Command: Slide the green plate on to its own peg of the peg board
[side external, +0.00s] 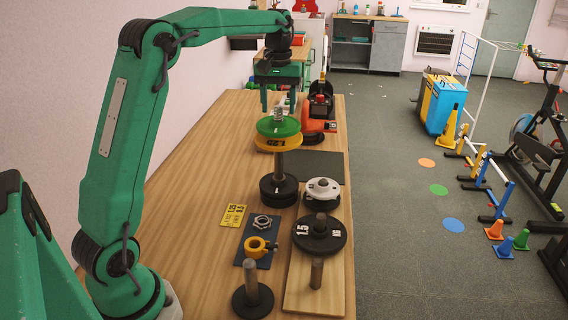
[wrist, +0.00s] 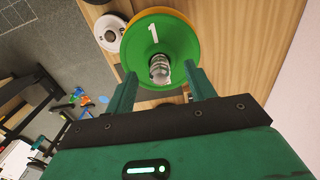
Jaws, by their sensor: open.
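The green plate (side external: 268,128), marked 1, lies flat on top of a yellow plate (side external: 266,143) on an upright post. In the wrist view the green plate (wrist: 137,48) nearly covers the yellow one. A silver threaded piece (side external: 279,112) stands up from the middle of the green plate. My gripper (side external: 278,104) is open above the plate, pointing down. In the wrist view its fingers stand on either side of the silver piece (wrist: 160,72), apart from it. The peg board (side external: 297,297) is at the table's front right, with a bare peg (side external: 316,273) at its near end.
The peg board also carries a large black plate (side external: 305,240) marked 1.5 and a white plate (side external: 313,185). A separate peg on a black base (side external: 240,305) stands left of it. A blue tray (side external: 246,254) holds a nut and a yellow collar. An orange-black device (side external: 315,125) stands close behind right.

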